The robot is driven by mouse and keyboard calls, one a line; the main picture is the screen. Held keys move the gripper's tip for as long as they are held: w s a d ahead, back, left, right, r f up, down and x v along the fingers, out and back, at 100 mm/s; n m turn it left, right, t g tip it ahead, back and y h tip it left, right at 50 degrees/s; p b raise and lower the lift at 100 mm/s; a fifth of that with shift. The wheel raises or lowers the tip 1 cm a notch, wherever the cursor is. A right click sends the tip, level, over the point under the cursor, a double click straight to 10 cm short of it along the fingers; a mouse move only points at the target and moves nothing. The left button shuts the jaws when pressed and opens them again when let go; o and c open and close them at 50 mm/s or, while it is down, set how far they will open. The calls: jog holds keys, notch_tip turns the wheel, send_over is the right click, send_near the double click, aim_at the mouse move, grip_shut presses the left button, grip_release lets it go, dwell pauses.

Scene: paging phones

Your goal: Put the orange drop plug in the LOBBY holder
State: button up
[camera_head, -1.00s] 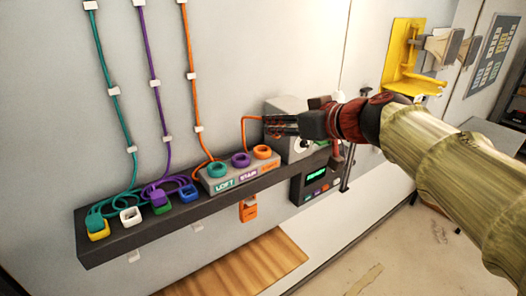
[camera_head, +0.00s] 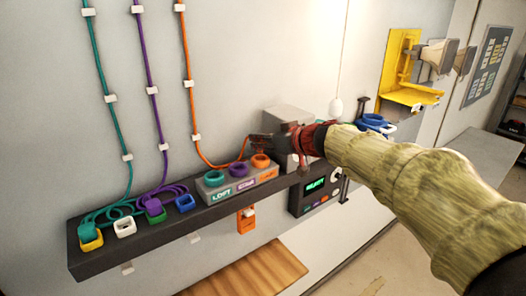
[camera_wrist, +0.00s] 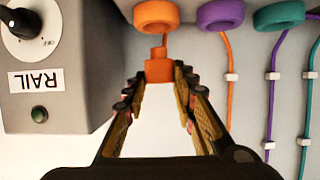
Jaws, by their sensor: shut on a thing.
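My gripper (camera_head: 259,146) is shut on the orange drop plug, just above and behind the orange ring in the head view. The plug (camera_wrist: 158,70) shows between the fingertips in the wrist view, below the orange ring. Its orange cord (camera_head: 206,160) loops up to my fingers. The small block on the shelf bears a teal ring (camera_head: 214,178), a purple ring (camera_head: 238,171) and an orange ring (camera_head: 261,161); these also show in the wrist view. The label under the orange ring is too small to read, and LOBBY is not legible anywhere.
A dark shelf (camera_head: 150,243) carries square holders: yellow, white (camera_head: 125,226), green and blue (camera_head: 185,203). A grey box (camera_wrist: 50,100) labelled RAIL with a knob stands close beside my gripper. A display (camera_head: 316,184) and an orange piece (camera_head: 246,220) are below.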

jog(key=shift+f+b, duration=0.45)
jog(key=shift+f, duration=1.15)
jog(key=shift+w+f, duration=0.1)
jog(key=shift+f, duration=0.2)
jog(key=o, duration=1.2)
jog(key=shift+c, duration=0.2)
jog(key=shift+r, duration=0.1)
